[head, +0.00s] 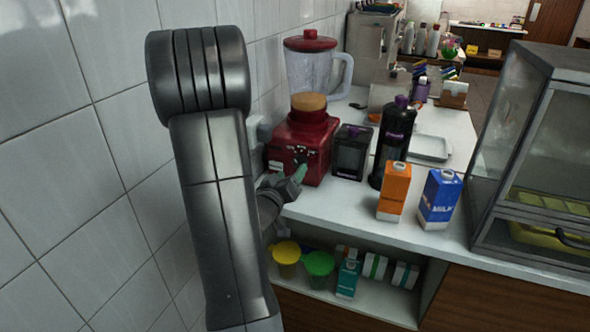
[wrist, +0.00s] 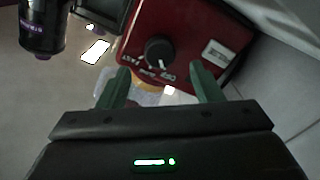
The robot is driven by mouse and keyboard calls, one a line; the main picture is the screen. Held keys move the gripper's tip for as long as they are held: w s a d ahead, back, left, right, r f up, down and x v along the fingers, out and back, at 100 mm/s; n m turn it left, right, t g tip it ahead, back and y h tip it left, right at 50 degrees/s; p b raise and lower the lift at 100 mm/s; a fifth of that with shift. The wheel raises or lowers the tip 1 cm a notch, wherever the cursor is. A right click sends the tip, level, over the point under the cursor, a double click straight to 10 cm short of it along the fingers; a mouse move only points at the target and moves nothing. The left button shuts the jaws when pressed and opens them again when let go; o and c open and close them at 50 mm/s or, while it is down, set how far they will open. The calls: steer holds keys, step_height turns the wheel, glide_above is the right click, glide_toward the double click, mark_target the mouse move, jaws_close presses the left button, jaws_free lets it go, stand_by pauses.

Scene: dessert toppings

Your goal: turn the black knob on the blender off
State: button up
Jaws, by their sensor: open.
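The blender has a red base (head: 287,147) and a clear jar (head: 305,72) with a red lid, on the white counter against the tiled wall. In the wrist view the black knob (wrist: 159,51) sits on the red front panel, with white lettering around it and a pale mark on its edge. My gripper (head: 299,175) is just in front of the base. In the wrist view its two green fingers (wrist: 161,80) are spread apart, one to each side of the knob and apart from it. Nothing is held. The knob is hard to make out in the head view.
A black container (head: 352,152), a dark bottle (head: 393,140), an orange carton (head: 394,190) and a blue milk carton (head: 439,197) stand right of the blender. A glass display case (head: 535,150) is at the right. Tiled wall (head: 100,130) borders the left.

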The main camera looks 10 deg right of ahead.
mark_target(298, 164)
steer(key=v, duration=0.9)
steer(key=x, duration=1.3)
steer(key=shift+w+d+p, duration=0.25)
steer(key=shift+w+p, duration=0.1)
